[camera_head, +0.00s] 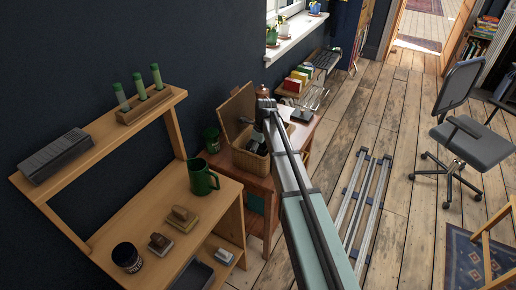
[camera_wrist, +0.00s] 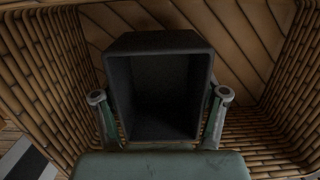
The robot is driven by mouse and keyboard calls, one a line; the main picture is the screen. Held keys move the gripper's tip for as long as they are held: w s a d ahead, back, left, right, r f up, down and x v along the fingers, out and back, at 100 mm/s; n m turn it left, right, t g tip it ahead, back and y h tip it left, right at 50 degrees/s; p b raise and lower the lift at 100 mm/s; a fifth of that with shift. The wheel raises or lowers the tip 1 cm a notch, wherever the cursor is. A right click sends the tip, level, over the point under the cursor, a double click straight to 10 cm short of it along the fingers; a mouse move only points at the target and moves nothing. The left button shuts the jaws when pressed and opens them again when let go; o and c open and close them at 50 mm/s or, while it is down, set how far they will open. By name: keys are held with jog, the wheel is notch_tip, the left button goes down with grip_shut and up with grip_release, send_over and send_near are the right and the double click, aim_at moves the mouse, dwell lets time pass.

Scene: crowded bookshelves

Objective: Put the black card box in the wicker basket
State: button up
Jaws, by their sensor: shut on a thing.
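The black card box (camera_wrist: 158,86) is between my gripper's two fingers in the wrist view, its open side facing the camera. My gripper (camera_wrist: 160,100) is shut on it, one finger on each side. The wicker basket (camera_wrist: 55,75) surrounds the box in the wrist view, with woven walls left and right. The box is inside the basket's opening; I cannot tell whether it touches the bottom. In the head view the basket (camera_head: 243,159) stands on a small wooden table with its lid up, and my arm reaches into it, hiding part of it and the box.
A wooden desk at left holds a green mug (camera_head: 202,178), a dark jar (camera_head: 127,257) and stamps (camera_head: 181,219). A dark green cup (camera_head: 211,139) stands beside the basket. An office chair (camera_head: 470,130) is at right. Rails (camera_head: 366,200) lie on the open floor.

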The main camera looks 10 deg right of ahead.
jog(key=o, duration=1.1)
jog(key=shift+o, duration=0.2)
jog(key=shift+r, duration=0.1)
jog(key=shift+r, duration=0.5)
notch_tip(320, 180, up, 12)
jog(key=s+d+b, duration=0.1)
jog(key=shift+d, duration=0.2)
